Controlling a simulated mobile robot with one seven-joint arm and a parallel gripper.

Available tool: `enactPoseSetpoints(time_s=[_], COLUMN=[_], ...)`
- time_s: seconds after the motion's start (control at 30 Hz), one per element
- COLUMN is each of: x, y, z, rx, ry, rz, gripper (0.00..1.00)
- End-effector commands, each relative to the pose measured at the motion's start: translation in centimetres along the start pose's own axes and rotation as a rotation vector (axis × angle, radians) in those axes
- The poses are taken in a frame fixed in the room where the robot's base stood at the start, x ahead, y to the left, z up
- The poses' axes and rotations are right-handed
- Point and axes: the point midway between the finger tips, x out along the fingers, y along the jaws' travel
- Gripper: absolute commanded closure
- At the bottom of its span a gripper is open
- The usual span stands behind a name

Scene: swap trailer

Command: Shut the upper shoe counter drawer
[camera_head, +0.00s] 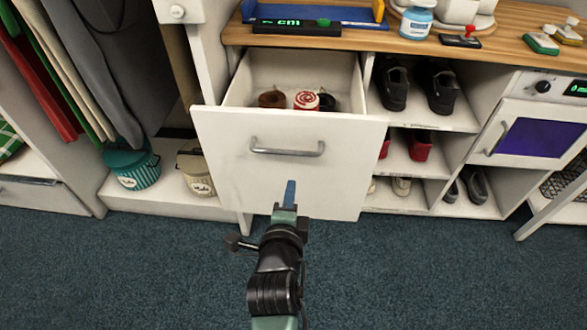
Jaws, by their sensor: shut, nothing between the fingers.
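The upper shoe counter drawer (228,160) is pulled out toward me below the wooden counter top. It has a white front with a grey bar handle (287,148) near its upper middle. Inside lie a brown roll (272,99), a red and white roll (306,100) and a dark item partly hidden behind the front panel. My gripper (290,188) is shut and empty. Its blue tip shows in front of the lower middle of the drawer front, below the handle. I cannot tell whether it touches the panel.
Open shelves with shoes (441,88) stand right of the drawer. A cabinet with a purple window (536,137) is farther right. A teal bin (132,165) and a cream bin (196,172) stand at left under hanging clothes (85,70). The blue carpet (150,265) in front is clear.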

Motion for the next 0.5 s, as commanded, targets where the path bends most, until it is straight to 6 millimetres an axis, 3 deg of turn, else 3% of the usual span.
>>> enactPoseSetpoints(time_s=[0.2, 0.5], x=[4.1, 6.6], y=[-0.4, -1.2], z=[0.0, 0.0], rx=[0.001, -0.001], ry=[-0.001, -0.001], rz=[-0.004, -0.002], gripper=[1.00, 1.00])
